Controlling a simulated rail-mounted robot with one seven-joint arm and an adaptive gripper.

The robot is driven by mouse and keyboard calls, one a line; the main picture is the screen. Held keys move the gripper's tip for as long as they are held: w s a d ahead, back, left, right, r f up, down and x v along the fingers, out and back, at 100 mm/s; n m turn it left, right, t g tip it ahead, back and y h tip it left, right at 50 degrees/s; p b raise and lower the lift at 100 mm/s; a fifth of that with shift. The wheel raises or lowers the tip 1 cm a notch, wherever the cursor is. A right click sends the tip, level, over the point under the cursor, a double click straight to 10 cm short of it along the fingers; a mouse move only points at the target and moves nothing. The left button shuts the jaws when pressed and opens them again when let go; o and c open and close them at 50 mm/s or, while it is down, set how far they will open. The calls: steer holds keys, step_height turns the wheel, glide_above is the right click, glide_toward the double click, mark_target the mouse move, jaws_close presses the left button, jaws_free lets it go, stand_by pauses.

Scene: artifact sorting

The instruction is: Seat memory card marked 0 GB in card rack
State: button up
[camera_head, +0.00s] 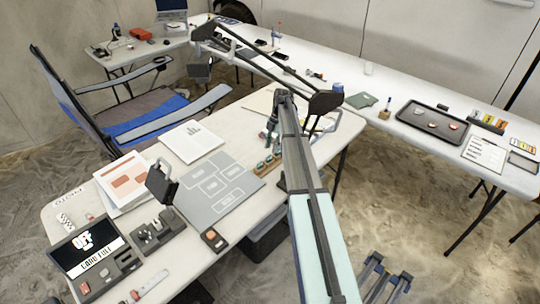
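On the near-left table, a dark grey slotted block (153,236) looks like the card rack; small upright pieces stand on it. A small dark piece with an orange-red face (213,239) lies to its right and may be a memory card. Small red-marked pieces also lie near the front-left edge. No 0 GB marking can be read, so I cannot tell which is the named card. My arm reaches away across the table's right side. What looks like my gripper (270,136) hangs at its far end, well apart from the block. Its fingers are too small to judge.
A grey marked mat (222,190) and papers (128,180) cover the middle. A wooden holder (268,166) stands near the hanging gripper.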

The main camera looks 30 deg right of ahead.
steer(key=b+v, duration=0.2)
steer(key=v, duration=0.5)
steer(key=shift+r, duration=0.25)
